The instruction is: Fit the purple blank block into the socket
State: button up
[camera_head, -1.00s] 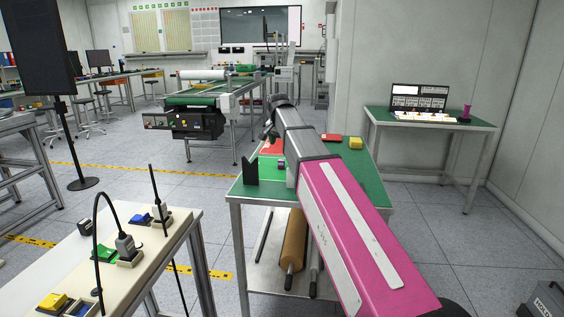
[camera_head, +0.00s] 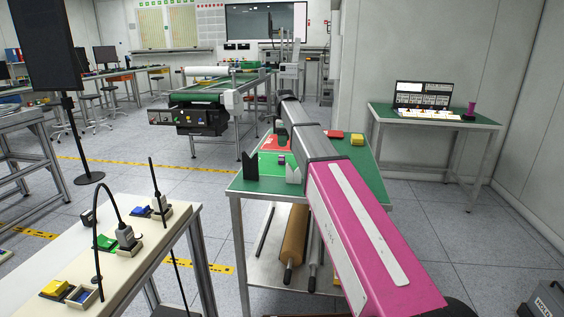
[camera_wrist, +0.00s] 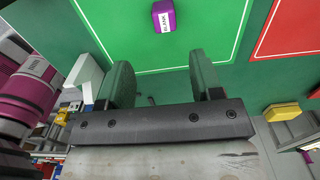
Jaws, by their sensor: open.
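The purple block (camera_wrist: 163,19), with a white label reading BLANK, lies on the green mat (camera_wrist: 110,24) at the top of the wrist view. It shows small on the green-topped table in the head view (camera_head: 281,160). My gripper (camera_wrist: 160,76) is open, with nothing between its two fingers. In the wrist view the block appears beyond the fingertips, apart from them. I cannot tell which thing in view is the socket.
A black upright bracket (camera_head: 250,167) and a white one (camera_head: 293,173) stand beside the block. A cream table (camera_head: 150,235) with coloured blocks and cables stands at left.

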aim_at(283, 156)
notch_tip(283, 156, down, 4)
jog(key=shift+r, duration=0.25)
jog(key=shift+w+a+f, duration=0.1)
jog(key=shift+w+f, duration=0.1)
jog(key=shift+f, duration=1.15)
jog(key=shift+w+a+f, duration=0.1)
jog(key=shift+w+f, duration=0.1)
jog(key=shift+f, duration=1.1)
jog(key=c, duration=1.1)
jog(key=shift+o, duration=0.2)
